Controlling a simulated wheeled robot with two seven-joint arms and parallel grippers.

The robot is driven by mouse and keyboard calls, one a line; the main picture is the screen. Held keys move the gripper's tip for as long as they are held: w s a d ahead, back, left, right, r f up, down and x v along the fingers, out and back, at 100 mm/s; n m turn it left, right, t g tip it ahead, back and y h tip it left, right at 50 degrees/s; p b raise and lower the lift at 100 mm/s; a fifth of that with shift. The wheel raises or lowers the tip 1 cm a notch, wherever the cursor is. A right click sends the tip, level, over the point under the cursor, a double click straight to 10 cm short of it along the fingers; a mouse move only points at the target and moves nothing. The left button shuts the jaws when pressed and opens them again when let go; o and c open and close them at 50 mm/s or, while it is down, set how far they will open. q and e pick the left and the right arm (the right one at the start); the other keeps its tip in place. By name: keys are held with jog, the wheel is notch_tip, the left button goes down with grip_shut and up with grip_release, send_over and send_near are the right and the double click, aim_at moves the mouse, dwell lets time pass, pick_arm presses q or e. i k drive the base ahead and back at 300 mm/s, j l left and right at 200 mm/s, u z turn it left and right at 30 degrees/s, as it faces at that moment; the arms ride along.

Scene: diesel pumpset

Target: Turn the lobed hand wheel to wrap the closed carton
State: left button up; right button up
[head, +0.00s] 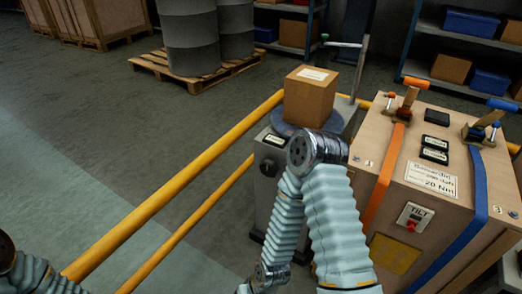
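The closed carton (310,97) is a brown box with a white label on top. It sits upright on a round blue-grey turntable (281,124) on top of a grey machine (263,193). A small dark lobed hand wheel (268,168) is on the machine's front face, below a small label plate. One of my arms, in a pale sleeve, bends in front of the machine and hides part of its right side. Its gripper does not show. My other arm shows only at the lower left corner, and its gripper is out of view too.
Yellow rails (184,185) run beside the machine on the left. A large strapped crate (420,200) with orange and blue straps and a tilt indicator stands close on the right. Behind are drums (190,38) on a pallet and shelves with bins. The floor at left is clear.

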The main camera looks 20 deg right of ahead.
aim_at(269, 167)
jog(key=z, duration=0.9)
